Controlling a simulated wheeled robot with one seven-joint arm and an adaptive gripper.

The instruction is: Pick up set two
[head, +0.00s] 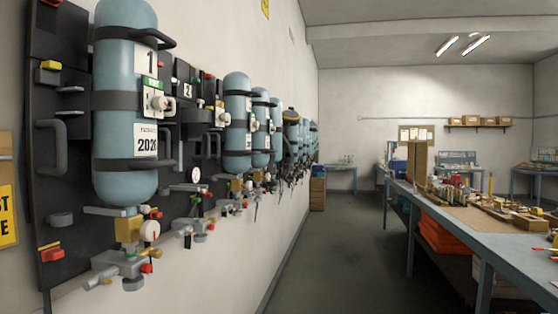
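A black backplate marked 2 (182,75) hangs on the left wall, second in a row of breathing sets. No blue cylinder shows on it. Straps and clips sit on its front, and a round white gauge (196,175) and a grey valve fitting (193,226) hang at its lower end. The large blue cylinder of set one (124,100), marked 1 and 2026, stands closer to me and hides part of the plate's left side. My gripper is not in view.
More sets with blue cylinders (237,115) continue along the left wall. A long workbench (505,240) with small parts runs along the right, with orange items (442,237) beneath. The grey floor (345,250) between wall and bench is clear. A brown box (317,193) stands farther back.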

